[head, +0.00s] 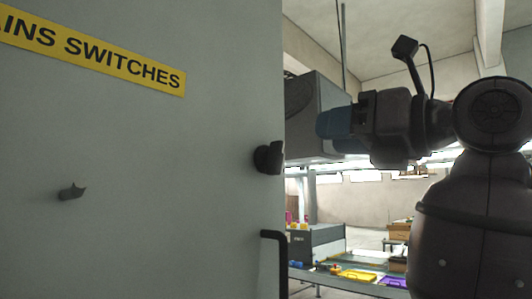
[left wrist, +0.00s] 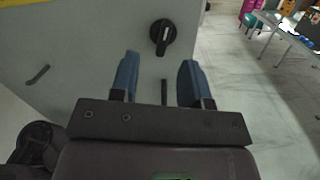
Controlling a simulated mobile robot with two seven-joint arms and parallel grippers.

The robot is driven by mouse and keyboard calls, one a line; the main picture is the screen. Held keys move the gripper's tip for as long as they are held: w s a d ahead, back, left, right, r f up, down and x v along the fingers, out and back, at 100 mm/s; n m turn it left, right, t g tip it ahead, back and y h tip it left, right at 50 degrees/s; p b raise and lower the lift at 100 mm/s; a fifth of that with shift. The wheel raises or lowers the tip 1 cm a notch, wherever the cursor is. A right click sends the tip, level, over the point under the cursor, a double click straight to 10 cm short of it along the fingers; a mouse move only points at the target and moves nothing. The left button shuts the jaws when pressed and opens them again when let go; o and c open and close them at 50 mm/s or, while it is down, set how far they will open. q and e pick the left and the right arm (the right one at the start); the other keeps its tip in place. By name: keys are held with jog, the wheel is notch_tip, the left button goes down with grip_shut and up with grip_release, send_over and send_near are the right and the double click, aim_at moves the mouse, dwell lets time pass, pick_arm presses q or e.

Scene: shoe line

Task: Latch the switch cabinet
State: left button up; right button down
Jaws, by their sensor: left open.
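The switch cabinet (head: 140,220) is a grey-green panel with a yellow label reading "...AINS SWITCHES" (head: 120,52). A black rotary latch knob (head: 268,158) sits near its right edge; in the left wrist view the knob (left wrist: 162,36) shows a lengthwise grip. A black bar handle (head: 274,262) is below it, and a small dark hook-like part (head: 70,192) is farther left. My left gripper (head: 322,126) is right of the knob, apart from it. In the left wrist view its blue fingers (left wrist: 158,62) are open and empty, with the knob beyond their tips. My right gripper is out of view.
Behind the cabinet is a workbench with a yellow tray (head: 358,275) and a purple tray (head: 394,282). A grey box (head: 316,238) stands by them. In the left wrist view, open floor (left wrist: 235,75) lies right of the cabinet.

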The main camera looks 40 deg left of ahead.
aim_at(282, 154)
pick_arm(q)
jog(key=shift+m+h, duration=0.3)
jog(key=shift+h, duration=0.2)
jog(key=a, duration=0.3)
jog(key=w+a+f+p, duration=0.1)
jog(key=a, duration=0.6)
jog(key=shift+w+f+p, duration=0.15)
jog(key=shift+f+p, duration=0.05)
jog(key=shift+p, duration=0.2)
jog(key=shift+a, duration=0.25)
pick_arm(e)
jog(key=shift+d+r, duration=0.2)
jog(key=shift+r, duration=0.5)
pick_arm(q)
jog(key=shift+c, duration=0.4)
